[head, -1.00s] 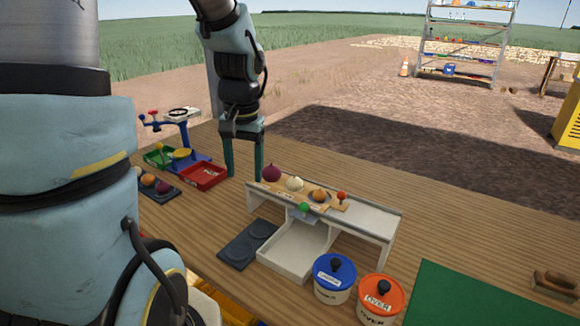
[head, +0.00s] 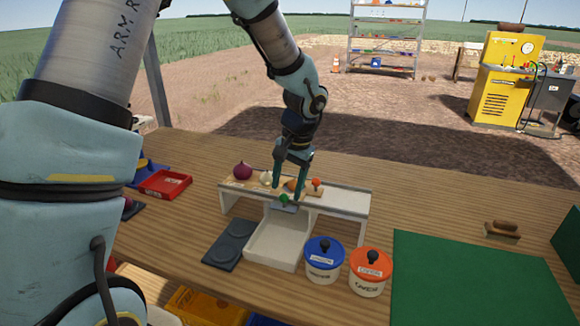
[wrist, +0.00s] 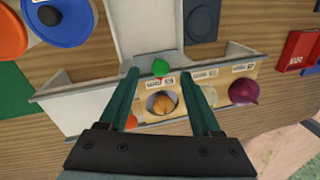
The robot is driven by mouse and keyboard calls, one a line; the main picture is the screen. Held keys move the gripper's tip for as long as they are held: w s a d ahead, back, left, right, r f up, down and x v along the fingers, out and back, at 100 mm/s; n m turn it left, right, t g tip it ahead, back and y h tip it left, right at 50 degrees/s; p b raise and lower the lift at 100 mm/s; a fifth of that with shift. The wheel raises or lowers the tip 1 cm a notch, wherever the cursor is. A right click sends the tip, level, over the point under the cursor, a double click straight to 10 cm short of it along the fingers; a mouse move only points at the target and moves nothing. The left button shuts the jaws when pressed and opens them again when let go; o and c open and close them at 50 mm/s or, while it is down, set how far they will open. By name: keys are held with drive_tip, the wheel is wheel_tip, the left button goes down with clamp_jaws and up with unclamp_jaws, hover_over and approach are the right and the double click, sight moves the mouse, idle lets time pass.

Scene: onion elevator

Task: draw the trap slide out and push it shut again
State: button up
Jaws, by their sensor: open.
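The trap slide shows as a small blue-grey plate (head: 285,208) with a green knob (head: 284,199) at the front of a raised white stand (head: 345,202). In the wrist view the green knob (wrist: 160,67) lies between my fingertips across the picture. My gripper (head: 289,192) is open over the stand, with its fingers pointing down, one on each side of the knob. I cannot tell whether they touch anything. A brown onion (wrist: 162,103) sits in the wooden board (wrist: 185,112), close behind the knob and partly hidden by my fingers in the head view.
Below is a white tray (head: 278,240). Blue-lidded (head: 324,262) and orange-lidded (head: 370,270) pots stand to its right, a dark pad (head: 230,245) to its left.

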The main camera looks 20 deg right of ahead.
drive_tip(key=shift+w+a+f, duration=0.1)
drive_tip(key=shift+w+f, duration=0.05)
drive_tip(key=shift+f, duration=0.6)
drive_tip(key=shift+w+a+f, duration=0.1)
drive_tip(key=shift+f, duration=0.65)
clamp_jaws()
